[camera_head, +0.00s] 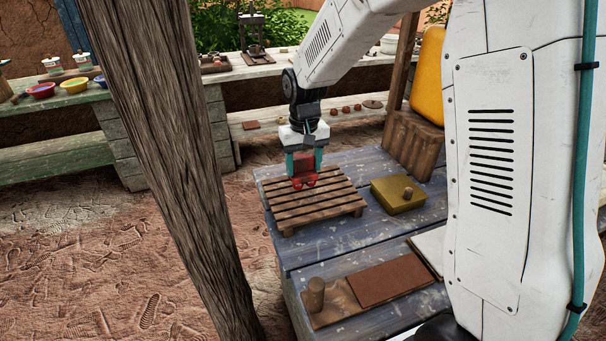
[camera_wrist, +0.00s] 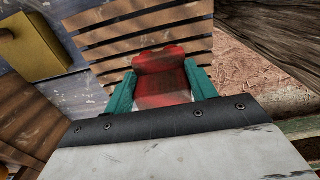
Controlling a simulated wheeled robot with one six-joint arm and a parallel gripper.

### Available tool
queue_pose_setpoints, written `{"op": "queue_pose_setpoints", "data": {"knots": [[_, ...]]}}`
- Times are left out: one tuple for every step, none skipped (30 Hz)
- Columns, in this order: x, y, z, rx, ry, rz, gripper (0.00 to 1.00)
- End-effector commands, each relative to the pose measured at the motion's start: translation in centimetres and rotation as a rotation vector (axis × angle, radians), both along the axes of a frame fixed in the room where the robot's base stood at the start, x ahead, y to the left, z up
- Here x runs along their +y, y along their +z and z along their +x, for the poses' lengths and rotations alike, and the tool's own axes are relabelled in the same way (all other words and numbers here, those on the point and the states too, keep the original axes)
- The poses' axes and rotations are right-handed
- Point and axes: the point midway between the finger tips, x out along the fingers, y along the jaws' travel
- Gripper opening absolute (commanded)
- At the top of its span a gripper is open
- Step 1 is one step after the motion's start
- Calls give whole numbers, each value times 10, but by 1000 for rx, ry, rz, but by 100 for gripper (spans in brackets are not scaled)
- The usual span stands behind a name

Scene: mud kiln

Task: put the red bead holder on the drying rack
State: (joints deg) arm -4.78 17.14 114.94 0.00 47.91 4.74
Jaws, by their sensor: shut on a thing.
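The red bead holder (camera_head: 304,172) is between the teal fingers of my gripper (camera_head: 304,164), which is shut on it. In the wrist view the red bead holder (camera_wrist: 161,75) fills the space between the two fingers (camera_wrist: 160,90). The drying rack (camera_head: 315,199) is a slatted wooden rack on the blue-grey table, directly below the holder. Its slats also show in the wrist view (camera_wrist: 118,38). The holder is over the rack or touching it; I cannot tell whether there is a gap.
A yellow-olive box (camera_head: 398,195) with a small knob stands right of the rack on the table (camera_head: 335,245). A brown slab (camera_head: 389,279) and a wooden cylinder (camera_head: 315,295) lie nearer. A thick wooden post (camera_head: 180,150) rises at the left. Shelves with bowls (camera_head: 74,85) stand behind.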

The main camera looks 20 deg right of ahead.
Motion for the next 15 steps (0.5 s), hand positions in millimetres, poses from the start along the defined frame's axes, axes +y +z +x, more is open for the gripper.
{"op": "queue_pose_setpoints", "data": {"knots": [[2, -1, 2, 0, 0, 0, 20], [2, -1, 2, 1, 0, 0, 20], [3, -3, 2, 2, -1, 0, 20], [3, -6, 2, 3, -1, 0, 20], [3, -9, 2, 3, -1, 0, 20], [2, -14, 2, 3, -1, 0, 20], [2, -19, 2, 3, -1, 0, 20], [2, -23, 2, 4, -1, 0, 20], [2, -29, 2, 3, -1, 0, 20], [2, -33, 2, 3, -1, 0, 20], [2, -35, 2, 2, -1, 0, 20], [2, -36, 2, 1, -1, 0, 20], [2, -36, 2, 0, -1, 0, 20], [2, -36, 2, 0, -1, 0, 20], [2, -35, 2, 0, -1, 0, 20]]}}
